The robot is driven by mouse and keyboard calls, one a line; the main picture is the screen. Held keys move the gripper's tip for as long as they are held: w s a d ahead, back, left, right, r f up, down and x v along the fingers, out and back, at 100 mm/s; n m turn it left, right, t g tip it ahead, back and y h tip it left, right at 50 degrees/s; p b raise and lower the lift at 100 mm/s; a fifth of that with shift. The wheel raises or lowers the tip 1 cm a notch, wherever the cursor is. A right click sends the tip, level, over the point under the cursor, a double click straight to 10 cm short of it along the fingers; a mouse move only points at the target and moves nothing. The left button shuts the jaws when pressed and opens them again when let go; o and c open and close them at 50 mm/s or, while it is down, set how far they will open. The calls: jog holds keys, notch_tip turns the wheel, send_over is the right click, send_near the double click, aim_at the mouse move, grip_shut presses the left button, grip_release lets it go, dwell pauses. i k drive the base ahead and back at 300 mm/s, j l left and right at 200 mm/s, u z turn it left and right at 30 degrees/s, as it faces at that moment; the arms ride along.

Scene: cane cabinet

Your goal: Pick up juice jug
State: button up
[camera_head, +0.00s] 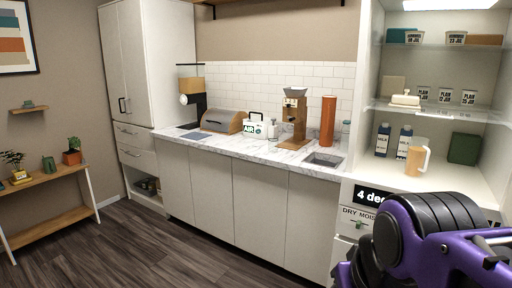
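A jug with a peach-orange body and a pale handle on its right (415,161), which looks like the juice jug, stands upright on the lower shelf of the open white cabinet at the right. Nothing touches it. My purple and black arm fills the lower right corner, below and in front of the jug. My gripper's fingers do not show, so its state is hidden.
Two dark-blue and white cartons (383,140) stand behind and left of the jug; a dark green box (464,148) stands to its right. A glass shelf (440,112) with a butter dish (405,99) and jars is above. Bare shelf surface lies in front.

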aim_at(418, 149)
jog(key=i+l+z, duration=0.1)
jog(key=z, duration=0.25)
jog(key=i+z, duration=0.2)
jog(key=z, duration=0.2)
jog(key=i+z, duration=0.2)
jog(key=z, duration=0.15)
jog(key=i+j+z, duration=0.2)
jog(key=i, duration=0.3)
jog(key=i+j+z, duration=0.2)
jog(key=i, duration=0.25)
jog(key=i+j+u, duration=0.15)
jog(key=j, duration=0.2)
jog(key=i+j+u, duration=0.15)
jog(key=k+j+u, duration=0.25)
jog(key=j, duration=0.3)
jog(key=i+l+z, duration=0.55)
jog(key=i+l, duration=0.2)
